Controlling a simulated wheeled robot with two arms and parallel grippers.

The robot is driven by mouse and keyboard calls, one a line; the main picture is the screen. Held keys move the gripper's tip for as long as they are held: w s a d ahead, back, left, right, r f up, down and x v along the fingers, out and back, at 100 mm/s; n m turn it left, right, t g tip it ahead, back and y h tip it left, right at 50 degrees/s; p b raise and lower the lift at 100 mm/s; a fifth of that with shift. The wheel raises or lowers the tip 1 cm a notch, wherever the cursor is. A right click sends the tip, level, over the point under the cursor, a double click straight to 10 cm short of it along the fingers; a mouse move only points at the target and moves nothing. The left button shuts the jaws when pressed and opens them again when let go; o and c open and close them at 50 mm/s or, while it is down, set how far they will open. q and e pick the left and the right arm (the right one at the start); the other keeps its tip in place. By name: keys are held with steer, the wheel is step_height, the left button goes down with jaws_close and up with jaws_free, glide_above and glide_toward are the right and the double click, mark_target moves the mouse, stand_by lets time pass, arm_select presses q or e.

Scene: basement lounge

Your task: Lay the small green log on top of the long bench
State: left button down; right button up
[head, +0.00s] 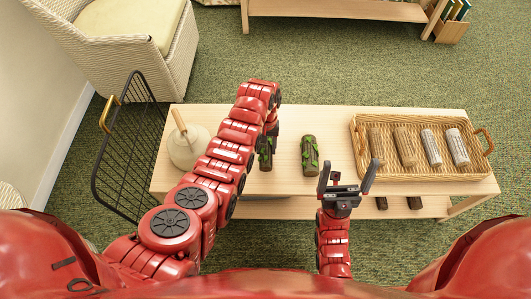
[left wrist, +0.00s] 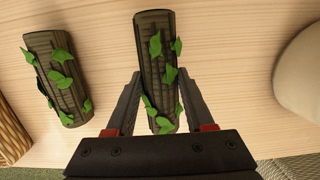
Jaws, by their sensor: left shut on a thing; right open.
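Two dark bark logs with green leaves are on the near pale wooden bench (head: 225,122). My left gripper (head: 268,140) is shut on one green log (head: 265,158), at the bench's middle left. In the left wrist view its fingers (left wrist: 158,100) are on either side of this held log (left wrist: 153,50). I cannot tell if it is lifted off the surface. The other green log (head: 310,156) lies free to its right, and also shows in the left wrist view (left wrist: 55,80). My right gripper (head: 345,178) is open and empty at the bench's front edge.
A wicker tray (head: 425,174) with several brown and grey logs stands on the right. A white vessel (head: 184,150) stands at the left end. A black wire rack (head: 125,150) is left of the bench. Another wooden bench (head: 340,10) stands at the back.

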mark_target(266, 153)
arm_select(q)
steer(key=shift+w+a+f+b, duration=0.1)
steer(key=shift+f+b, duration=0.6)
steer(key=shift+f, duration=1.05)
steer(key=shift+f, duration=0.15)
steer(key=shift+c, duration=1.4)
jaws_free()
